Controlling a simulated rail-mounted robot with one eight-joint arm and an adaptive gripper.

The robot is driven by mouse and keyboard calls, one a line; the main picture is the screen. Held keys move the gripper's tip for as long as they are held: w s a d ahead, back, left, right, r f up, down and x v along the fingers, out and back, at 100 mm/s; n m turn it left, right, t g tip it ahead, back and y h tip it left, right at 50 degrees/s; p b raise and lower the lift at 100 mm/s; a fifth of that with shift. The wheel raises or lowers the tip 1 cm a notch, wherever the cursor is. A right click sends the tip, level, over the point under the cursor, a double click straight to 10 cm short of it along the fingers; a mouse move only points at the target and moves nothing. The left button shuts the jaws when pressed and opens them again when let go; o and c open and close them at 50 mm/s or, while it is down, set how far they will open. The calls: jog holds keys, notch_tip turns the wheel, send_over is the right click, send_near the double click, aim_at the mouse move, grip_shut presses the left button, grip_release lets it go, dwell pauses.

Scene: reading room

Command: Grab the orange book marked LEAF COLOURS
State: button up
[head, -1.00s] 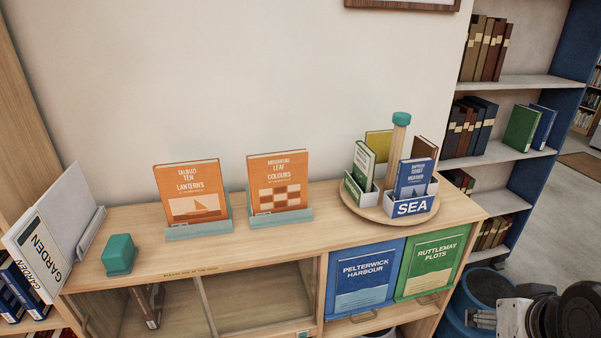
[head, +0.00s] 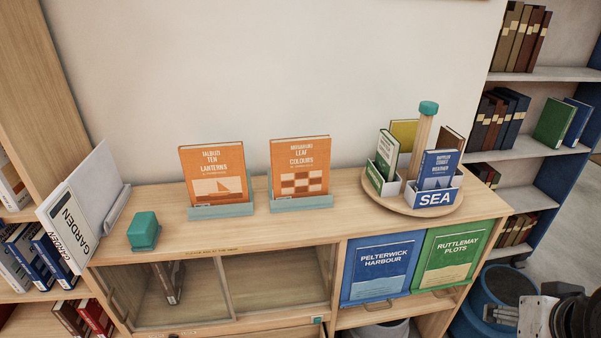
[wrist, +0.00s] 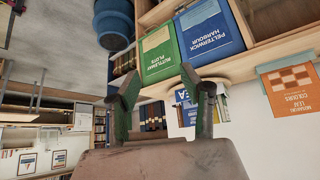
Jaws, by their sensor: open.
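The orange book marked LEAF COLOURS (head: 300,160) stands upright, cover outward, in a pale blue-green stand (head: 301,203) on top of the wooden cabinet. It also shows upside down at the right of the wrist view (wrist: 290,88). A similar orange book marked TEN LANTERNS (head: 212,170) stands in its own stand just to its left. My gripper (wrist: 163,88) is open and empty in the wrist view, its fingers spread, well apart from the orange book. In the head view only part of my arm shows at the lower right corner.
A round turntable (head: 405,208) with a post, several books and a SEA box stands right of the orange books. A teal block (head: 144,230) sits to their left. Blue (head: 380,268) and green (head: 450,256) books face out below the cabinet top. The top in front of the stands is clear.

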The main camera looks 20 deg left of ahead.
jog(key=w+a+r+m+g+y+p, duration=0.1)
jog(key=w+a+r+m+g, duration=0.15)
jog(key=w+a+r, duration=0.8)
jog(key=w+a+r+m+g+p, duration=0.1)
jog(key=w+a+r+m, duration=0.3)
jog(key=w+a+r, duration=0.7)
jog(key=m+g+p, duration=0.2)
jog(key=m+g, duration=0.2)
jog(key=m, duration=0.1)
send_over(300, 139)
jog(key=shift+t+h, duration=0.25)
jog(key=shift+h, duration=0.15)
jog(key=f, duration=0.7)
jog(key=shift+d+f, duration=0.2)
jog(key=shift+d, duration=0.2)
jog(key=shift+a+f, duration=0.4)
jog(key=shift+a, duration=0.1)
notch_tip(300, 139, down, 8)
jog(key=shift+f, duration=0.2)
jog(key=shift+w+d+f+p, duration=0.1)
jog(key=shift+f+p, duration=0.25)
jog(key=shift+f, duration=0.95)
jog(key=shift+w+f+p, duration=0.1)
jog(key=shift+f+p, duration=0.2)
jog(key=shift+f, duration=1)
